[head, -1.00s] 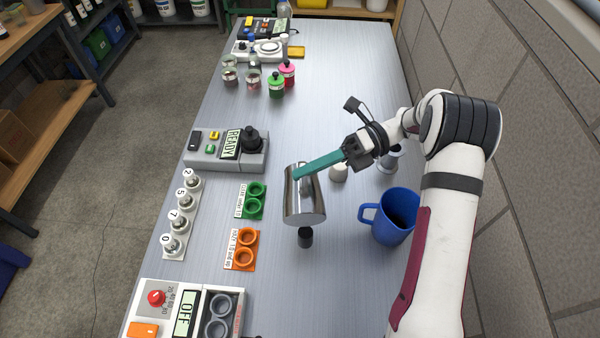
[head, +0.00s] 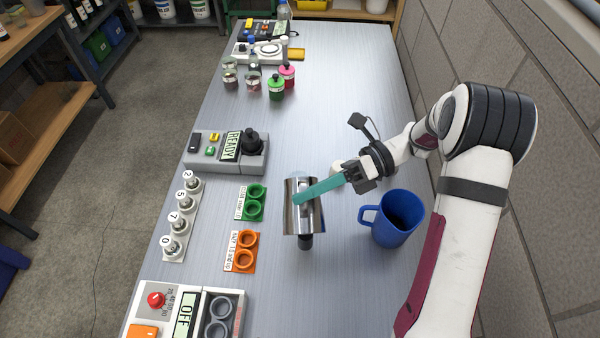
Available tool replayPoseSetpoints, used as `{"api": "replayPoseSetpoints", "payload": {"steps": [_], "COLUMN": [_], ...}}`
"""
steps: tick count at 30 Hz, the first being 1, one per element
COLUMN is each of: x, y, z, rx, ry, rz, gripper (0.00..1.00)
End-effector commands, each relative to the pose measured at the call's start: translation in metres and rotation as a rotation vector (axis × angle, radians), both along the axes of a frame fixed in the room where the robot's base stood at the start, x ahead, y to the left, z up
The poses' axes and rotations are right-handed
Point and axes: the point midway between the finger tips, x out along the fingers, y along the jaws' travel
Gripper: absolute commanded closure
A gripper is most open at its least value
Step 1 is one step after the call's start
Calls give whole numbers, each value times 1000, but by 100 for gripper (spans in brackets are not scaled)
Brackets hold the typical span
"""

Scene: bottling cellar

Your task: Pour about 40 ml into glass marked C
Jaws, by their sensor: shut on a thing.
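My gripper (head: 357,176) is shut on the teal handle (head: 322,188) of a steel vessel (head: 291,216). The vessel appears to be held above the middle of the table, left of the blue mug. I cannot tell what is inside it, and no stream of liquid shows. I cannot make out a mark C on any glass. Small glass vessels (head: 230,80) stand towards the far end of the table, too small to read. A pale rounded shape shows just behind the steel vessel's top, mostly hidden.
A blue mug (head: 397,219) stands right of the vessel. A small black object (head: 305,242) is partly hidden below it. Green (head: 255,202) and orange (head: 240,251) ring holders, a READY device (head: 227,150) and numbered knobs (head: 179,222) lie left. The table between the READY device and far jars is clear.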

Motion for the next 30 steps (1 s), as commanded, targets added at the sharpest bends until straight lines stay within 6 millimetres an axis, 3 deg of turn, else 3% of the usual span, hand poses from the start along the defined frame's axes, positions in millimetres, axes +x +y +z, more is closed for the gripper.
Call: {"api": "replayPoseSetpoints", "payload": {"steps": [7,30], "x": [-14,-14], "y": [-2,-2], "z": [-14,-14], "rx": [23,23], "ry": [-193,-193], "rz": [8,8], "gripper": [100,100]}}
